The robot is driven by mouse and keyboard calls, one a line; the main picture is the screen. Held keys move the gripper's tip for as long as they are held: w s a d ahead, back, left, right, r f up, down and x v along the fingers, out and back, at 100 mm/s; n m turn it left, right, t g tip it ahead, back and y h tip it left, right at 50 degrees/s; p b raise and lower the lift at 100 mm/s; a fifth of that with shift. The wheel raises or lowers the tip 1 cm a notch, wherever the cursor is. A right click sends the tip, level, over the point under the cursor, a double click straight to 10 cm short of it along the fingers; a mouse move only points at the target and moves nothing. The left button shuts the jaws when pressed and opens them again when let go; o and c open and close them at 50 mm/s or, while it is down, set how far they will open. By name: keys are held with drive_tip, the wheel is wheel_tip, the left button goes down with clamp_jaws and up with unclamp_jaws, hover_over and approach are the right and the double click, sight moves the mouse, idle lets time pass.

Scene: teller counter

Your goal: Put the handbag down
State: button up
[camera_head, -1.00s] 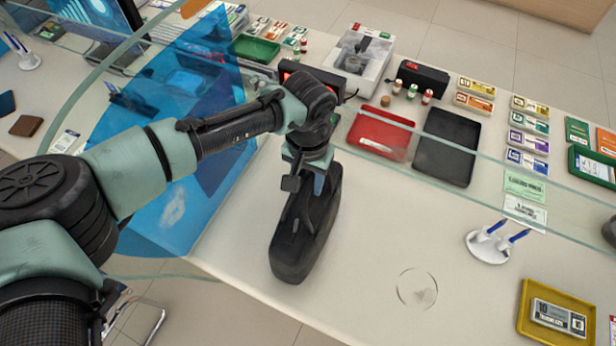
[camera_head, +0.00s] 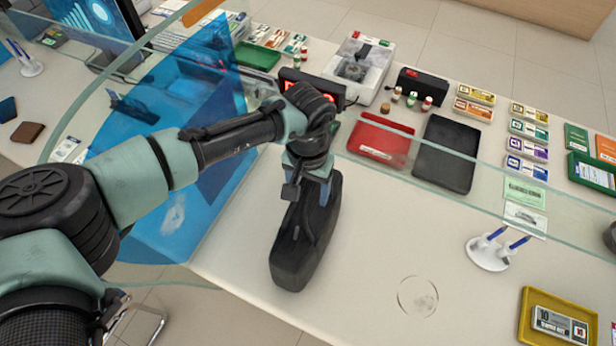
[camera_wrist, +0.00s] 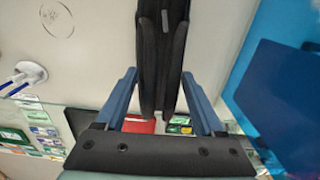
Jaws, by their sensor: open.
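The black handbag (camera_head: 303,245) stands on the pale counter, in front of the glass screen, with its long side running away from me. My gripper (camera_head: 312,187) is over the far part of the bag, its blue fingers pointing down. In the wrist view my gripper (camera_wrist: 160,75) has its two blue fingers spread apart, with the dark handbag (camera_wrist: 162,45) between them and a gap on each side. The bag's far end is partly hidden behind my wrist.
A red tray (camera_head: 380,142) and a black tray (camera_head: 447,153) lie beyond the glass edge. A white pen stand (camera_head: 488,253) and yellow tray (camera_head: 528,318) are to the right. Blue panel (camera_head: 170,150) stands left. The counter right of the bag is mostly clear.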

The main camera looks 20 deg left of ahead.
wheel_tip(320, 180, up, 12)
drive_tip(key=b, duration=0.4)
drive_tip(key=w+d+r+m+t+h, duration=0.25)
drive_tip(key=d+r, duration=0.35)
drive_tip(key=d, duration=0.3)
drive_tip(key=w+d+r+m+t+h, duration=0.2)
drive_tip(key=w+d+r+t, duration=0.3)
drive_tip(key=d, duration=0.4)
drive_tip(key=w+d+r+m+t+h, duration=0.2)
drive_tip(key=w+d+r, duration=0.1)
drive_tip(key=d+r, duration=0.55)
drive_tip(key=s+d+r+t+h, duration=0.1)
drive_tip(key=s+r+t+h, duration=0.2)
drive_tip(key=r, duration=0.7)
drive_tip(key=s+d+r+t+h, duration=0.1)
drive_tip(key=s+r+t+h, duration=0.1)
drive_tip(key=r+t, duration=0.5)
drive_tip(key=s+a+r+n+t+y, duration=0.6)
drive_tip(key=s+a+r+t+y, duration=0.2)
drive_tip(key=s+a+y, duration=0.3)
drive_tip(key=a+r, duration=0.1)
drive_tip(key=a, duration=0.2)
drive_tip(key=shift+a+p, duration=0.25)
drive_tip(key=shift+p, duration=0.05)
drive_tip(key=shift+n+y, duration=0.25)
